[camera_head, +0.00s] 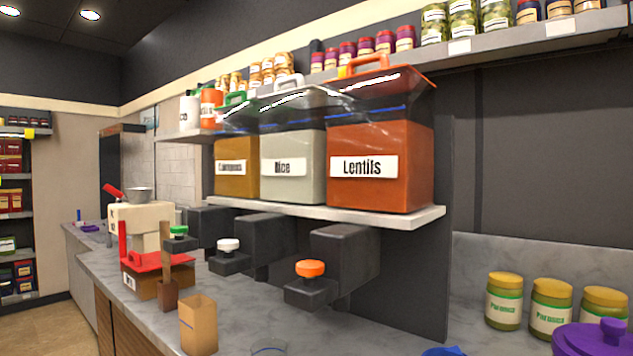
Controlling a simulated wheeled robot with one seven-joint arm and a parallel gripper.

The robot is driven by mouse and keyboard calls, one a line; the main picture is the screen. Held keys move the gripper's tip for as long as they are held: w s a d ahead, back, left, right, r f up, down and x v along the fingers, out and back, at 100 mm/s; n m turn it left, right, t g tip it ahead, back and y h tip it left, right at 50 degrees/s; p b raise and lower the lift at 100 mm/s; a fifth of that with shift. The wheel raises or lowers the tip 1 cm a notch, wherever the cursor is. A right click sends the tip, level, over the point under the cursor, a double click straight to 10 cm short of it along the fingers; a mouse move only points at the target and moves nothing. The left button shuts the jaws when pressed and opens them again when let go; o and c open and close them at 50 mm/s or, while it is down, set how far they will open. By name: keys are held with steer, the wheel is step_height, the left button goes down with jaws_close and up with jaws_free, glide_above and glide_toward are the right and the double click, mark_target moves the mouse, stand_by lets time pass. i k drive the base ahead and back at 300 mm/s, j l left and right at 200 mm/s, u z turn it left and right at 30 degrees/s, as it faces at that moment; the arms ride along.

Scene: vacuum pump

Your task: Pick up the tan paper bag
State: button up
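The tan paper bag (198,325) stands upright on the grey marble counter, near the front edge, at the lower left of the middle. Its top looks open. A brown scoop-like thing with an upright handle (168,275) stands just behind it to the left. The bag appears apart from other things, with the front of the counter to its left. My gripper is not in view, so I cannot see its state.
Dark dispensers with knobs, such as the orange-topped one (310,275), jut out above the counter right of the bag. A clear round rim (269,348) shows at the bottom edge. Green-labelled jars (551,306) and a purple lid (598,338) stand at the right.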

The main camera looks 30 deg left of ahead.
mark_target(196, 313)
steer(key=u, duration=1.05)
